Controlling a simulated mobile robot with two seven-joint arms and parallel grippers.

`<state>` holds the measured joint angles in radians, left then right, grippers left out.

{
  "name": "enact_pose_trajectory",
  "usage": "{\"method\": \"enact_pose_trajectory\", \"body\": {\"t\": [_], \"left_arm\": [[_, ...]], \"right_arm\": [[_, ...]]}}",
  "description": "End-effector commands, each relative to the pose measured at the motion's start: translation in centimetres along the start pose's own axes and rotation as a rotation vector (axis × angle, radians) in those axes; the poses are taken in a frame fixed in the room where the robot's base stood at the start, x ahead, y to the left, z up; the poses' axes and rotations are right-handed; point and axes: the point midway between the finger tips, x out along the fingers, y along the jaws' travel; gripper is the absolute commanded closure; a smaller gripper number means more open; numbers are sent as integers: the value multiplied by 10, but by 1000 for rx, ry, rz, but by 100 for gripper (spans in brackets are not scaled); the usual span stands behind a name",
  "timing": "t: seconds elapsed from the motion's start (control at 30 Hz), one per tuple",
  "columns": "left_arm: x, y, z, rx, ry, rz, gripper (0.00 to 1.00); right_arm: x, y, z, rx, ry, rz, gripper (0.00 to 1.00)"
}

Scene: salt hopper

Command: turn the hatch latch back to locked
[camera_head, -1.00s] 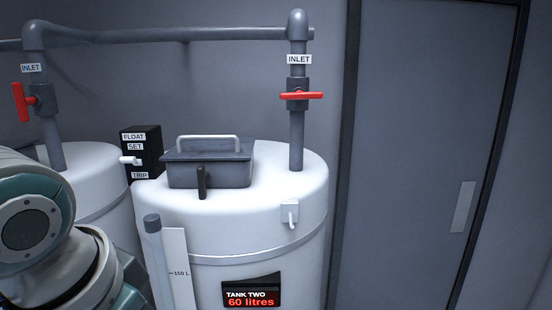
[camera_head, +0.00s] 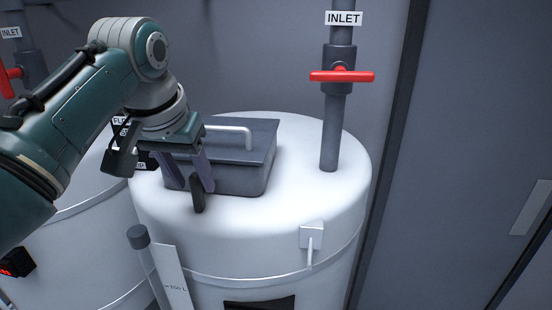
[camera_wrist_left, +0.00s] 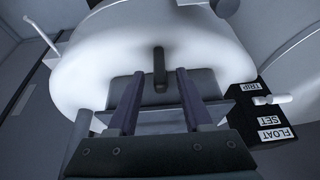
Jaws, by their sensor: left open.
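The hatch (camera_head: 252,180) is a dark grey lidded box with a pale bar handle (camera_head: 230,131) on top of the white tank (camera_head: 255,225). The hatch latch (camera_head: 198,194) is a dark lever on the hatch's front side, hanging down. In the left wrist view the latch (camera_wrist_left: 159,66) points away from the hatch, just beyond the fingertips. My left gripper (camera_head: 188,188) is open at the hatch's front, with its fingers close to the latch. In the wrist view the latch lies between the lines of the two fingers (camera_wrist_left: 156,72). I cannot tell whether they touch it. My right gripper is not in view.
A grey inlet pipe with a red valve handle (camera_head: 342,76) rises behind the hatch on the right. The black float box (camera_wrist_left: 262,110) stands beside the hatch. A capped tube (camera_head: 139,238) stands at the tank's front left. A grey door (camera_head: 470,150) is at right.

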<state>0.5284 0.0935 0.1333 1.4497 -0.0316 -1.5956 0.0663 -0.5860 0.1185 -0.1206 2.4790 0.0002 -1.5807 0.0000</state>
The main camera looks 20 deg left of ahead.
Motion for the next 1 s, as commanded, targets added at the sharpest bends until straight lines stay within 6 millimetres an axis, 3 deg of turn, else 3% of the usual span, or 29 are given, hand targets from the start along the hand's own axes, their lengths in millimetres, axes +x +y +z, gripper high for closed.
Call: {"method": "enact_pose_trajectory", "body": {"t": [0.3,0.63,1.0], "left_arm": [[26,0,0,0,0,0,50],[29,0,0,0,1,0,50],[29,0,0,0,1,0,92]], "right_arm": [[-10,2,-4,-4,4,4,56],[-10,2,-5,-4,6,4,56],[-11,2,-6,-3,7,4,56]]}}
